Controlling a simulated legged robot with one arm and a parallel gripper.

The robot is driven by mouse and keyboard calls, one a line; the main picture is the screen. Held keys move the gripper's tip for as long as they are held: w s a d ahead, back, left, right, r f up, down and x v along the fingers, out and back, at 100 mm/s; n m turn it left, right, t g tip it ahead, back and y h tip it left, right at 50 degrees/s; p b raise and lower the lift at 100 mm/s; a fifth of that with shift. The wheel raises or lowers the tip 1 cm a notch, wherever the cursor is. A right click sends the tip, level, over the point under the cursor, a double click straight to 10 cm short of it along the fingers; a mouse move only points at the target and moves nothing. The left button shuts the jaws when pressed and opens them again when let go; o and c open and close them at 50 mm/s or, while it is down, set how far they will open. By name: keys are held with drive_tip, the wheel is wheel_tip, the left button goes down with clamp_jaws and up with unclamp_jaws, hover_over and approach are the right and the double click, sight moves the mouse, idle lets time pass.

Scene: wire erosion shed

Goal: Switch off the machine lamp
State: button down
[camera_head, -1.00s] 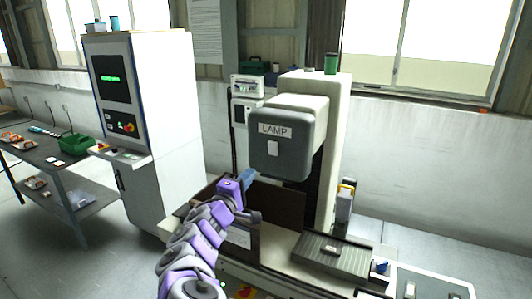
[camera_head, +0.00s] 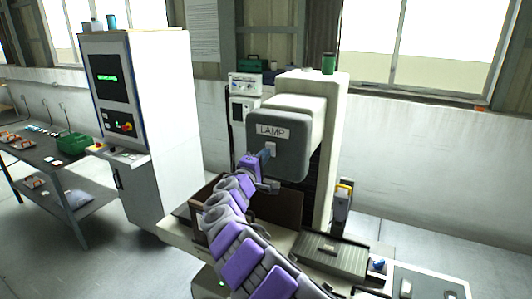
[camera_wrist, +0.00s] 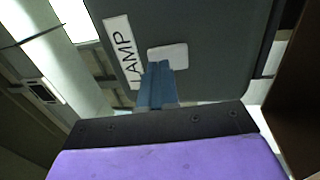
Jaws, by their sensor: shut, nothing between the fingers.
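The machine lamp switch (camera_head: 272,147) is a small pale plate on the dark grey front of the machine head (camera_head: 292,158), below a white LAMP label (camera_head: 271,131). In the wrist view the switch (camera_wrist: 172,54) shows beside the label (camera_wrist: 122,50). My gripper (camera_head: 266,154) is shut and empty, its blue fingers at the lower left edge of the switch. In the wrist view the fingertips (camera_wrist: 158,68) overlap the switch plate and hide part of it. I cannot tell whether they touch it or which way the switch is set.
A white control cabinet (camera_head: 165,120) with a screen stands to the left. A grey worktable (camera_head: 85,180) with small parts and a green crate (camera_head: 73,143) is further left. A brown panel (camera_head: 285,208) stands below the head, and a slatted plate (camera_head: 325,253) lies at lower right.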

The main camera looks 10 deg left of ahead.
drive_tip(key=shift+x, duration=0.9)
drive_tip(key=shift+r, duration=0.1)
drive_tip(key=shift+w+d+r+g+p, duration=0.1)
drive_tip(key=shift+r+g+p, duration=0.4)
drive_tip(key=shift+p, duration=0.65)
drive_tip(key=shift+f, duration=0.35)
drive_tip(key=shift+b, duration=0.35)
drive_tip(key=s+a+r+b, duration=0.1)
drive_tip(key=s+a, duration=0.1)
drive_tip(key=s, duration=0.4)
drive_tip(key=s+a+r+b, duration=0.1)
drive_tip(key=s+a, duration=0.2)
drive_tip(key=s, duration=0.4)
drive_tip(key=shift+r, duration=0.2)
